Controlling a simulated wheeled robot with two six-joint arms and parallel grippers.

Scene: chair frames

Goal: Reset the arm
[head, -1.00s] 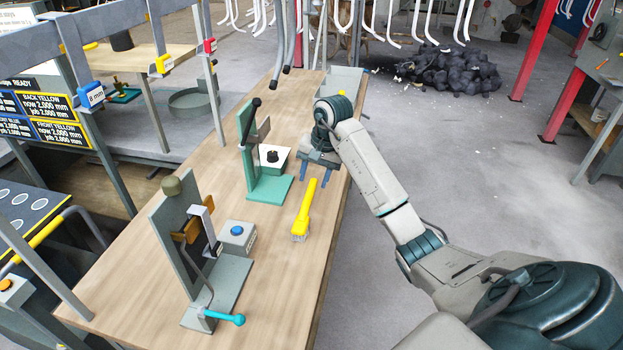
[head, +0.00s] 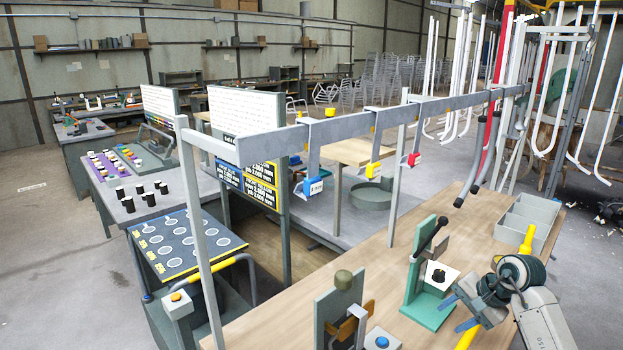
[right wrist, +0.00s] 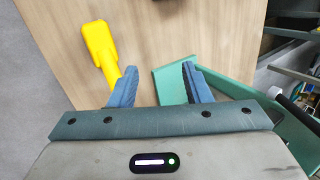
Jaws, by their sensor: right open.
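My right gripper (head: 456,312) is open and empty, at the right side of the bench beside the teal fixture (head: 428,312). A yellow-handled brush (head: 468,337) lies on the bench close to the fingers, partly cut off by the picture's lower edge. Its yellow handle (right wrist: 100,45) shows beside the left finger in the right wrist view. My left gripper is in no view.
The wooden bench (head: 285,310) carries a grey fixture (head: 338,310) and a grey bin (head: 530,212). A grey overhead rail (head: 350,125) with hanging gauges crosses above. Bent white tubes hang at upper right. A panel with round spots (head: 190,250) stands at left.

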